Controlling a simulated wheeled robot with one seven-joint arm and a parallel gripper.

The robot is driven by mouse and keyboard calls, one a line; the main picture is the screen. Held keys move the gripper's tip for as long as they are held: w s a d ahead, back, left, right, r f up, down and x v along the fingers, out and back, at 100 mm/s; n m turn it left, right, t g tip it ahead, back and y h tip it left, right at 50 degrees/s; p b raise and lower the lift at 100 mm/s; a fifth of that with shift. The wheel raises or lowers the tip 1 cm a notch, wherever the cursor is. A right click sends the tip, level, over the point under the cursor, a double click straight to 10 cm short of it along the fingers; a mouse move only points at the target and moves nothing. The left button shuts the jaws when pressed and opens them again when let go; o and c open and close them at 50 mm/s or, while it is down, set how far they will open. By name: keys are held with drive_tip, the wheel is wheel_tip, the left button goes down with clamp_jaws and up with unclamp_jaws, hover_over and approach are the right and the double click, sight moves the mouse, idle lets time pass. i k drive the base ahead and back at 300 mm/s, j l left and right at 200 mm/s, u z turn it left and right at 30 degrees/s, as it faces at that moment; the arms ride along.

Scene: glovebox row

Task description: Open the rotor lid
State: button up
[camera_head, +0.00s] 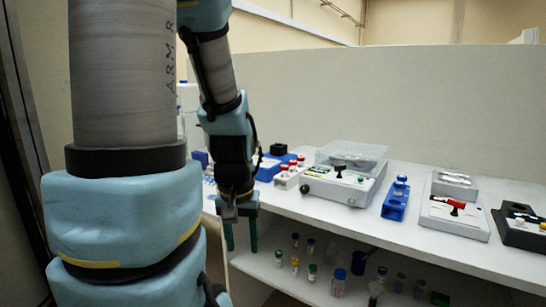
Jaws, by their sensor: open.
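A light grey benchtop device (352,191) stands on the white bench right of my gripper. Its clear, rounded cover (352,153) shows at the top rear, and a black knob (340,171) stands toward its front. I cannot tell for sure which part is the rotor lid, or whether the clear cover is raised or shut. My gripper (241,236) hangs fingers down at the bench's left front edge, left of the device and apart from it. Its two green fingers are spread with nothing seen between them.
A blue rack (396,201) holds a blue-capped tube right of the device. Farther right are a white unit (456,213) with a red handle and a dark unit (522,228). Red-capped vials (291,168) stand left. Several bottles fill the lower shelf (290,276). A grey partition (400,100) rises behind.

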sight(337, 144)
drive_tip(key=l+u, duration=0.1)
drive_tip(key=u, duration=0.35)
drive_tip(key=l+u, duration=0.1)
drive_tip(key=u, duration=0.85)
drive_tip(key=k+l+u, duration=0.1)
drive_tip(key=u, duration=0.4)
drive_tip(key=k+l, duration=0.4)
drive_tip(key=k, duration=0.15)
drive_tip(key=k+l+u, duration=0.1)
drive_tip(key=k+l, duration=0.3)
drive_tip(key=k, duration=0.15)
